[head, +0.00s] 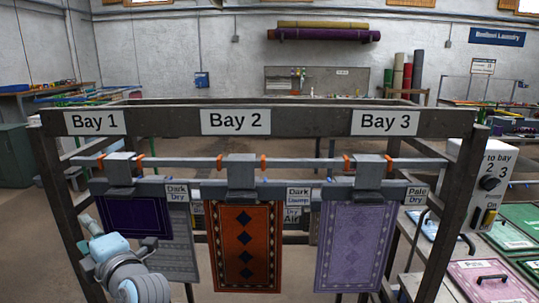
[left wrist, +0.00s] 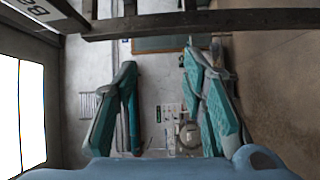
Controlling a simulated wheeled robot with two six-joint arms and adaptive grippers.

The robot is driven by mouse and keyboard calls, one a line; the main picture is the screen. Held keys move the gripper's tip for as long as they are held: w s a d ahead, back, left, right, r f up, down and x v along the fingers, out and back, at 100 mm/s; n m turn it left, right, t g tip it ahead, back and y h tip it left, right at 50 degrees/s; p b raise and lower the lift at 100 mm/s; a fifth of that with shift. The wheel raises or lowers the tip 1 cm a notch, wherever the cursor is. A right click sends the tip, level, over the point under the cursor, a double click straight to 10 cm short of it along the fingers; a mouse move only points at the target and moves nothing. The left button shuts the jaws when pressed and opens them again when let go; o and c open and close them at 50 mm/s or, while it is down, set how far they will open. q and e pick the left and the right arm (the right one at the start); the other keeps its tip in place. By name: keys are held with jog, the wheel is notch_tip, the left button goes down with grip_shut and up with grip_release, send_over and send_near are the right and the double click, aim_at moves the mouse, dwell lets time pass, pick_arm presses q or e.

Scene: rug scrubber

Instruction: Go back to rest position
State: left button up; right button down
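My left arm comes in at the lower left of the head view, in front of the Bay 1 rugs. My left gripper shows in the left wrist view (left wrist: 160,60), its two teal fingers spread apart with nothing between them. My right gripper is in neither view. On the rack (head: 300,118) hang a dark purple rug (head: 135,220) and a grey rug (head: 178,255) under Bay 1, an orange and black rug (head: 246,250) under Bay 2, and a lavender rug (head: 352,250) under Bay 3. My arm covers part of the Bay 1 side.
A white control box (head: 487,175) with a black knob and yellow switch stands right of the rack. Rack posts stand close to my left arm. Open floor shows at the far left.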

pick_arm(q)
jog(key=w+d+f+m+t+h, duration=0.4)
jog(key=w+d+f+m+h, duration=0.35)
jog(key=w+f+m, duration=0.7)
jog(key=s+d+f+m+g+h, duration=0.1)
jog(key=s+d+f+m+h, duration=0.2)
jog(key=f, duration=0.7)
jog(key=s+d+f+m+g+h+b, duration=0.15)
jog(key=s+f+m, duration=0.3)
jog(key=f, duration=0.55)
jog(key=s+d+f+m+g+h+p, duration=0.1)
jog(key=s+f+m, duration=0.3)
jog(key=f, duration=0.5)
jog(key=s+f+m+g+h+b, duration=0.1)
jog(key=s+f+m+g, duration=0.3)
jog(key=s+f, duration=1.55)
jog(key=s+a+f+g, duration=0.1)
jog(key=s+f+g, duration=0.1)
jog(key=s, duration=1.1)
jog(key=s+a+f+n+g, duration=0.1)
jog(key=s+f+g, duration=0.2)
jog(key=s, duration=1.1)
jog(key=shift+s+f+n+g+b, duration=0.15)
jog(key=shift+f+n+g+b, duration=0.2)
jog(key=shift+f, duration=0.55)
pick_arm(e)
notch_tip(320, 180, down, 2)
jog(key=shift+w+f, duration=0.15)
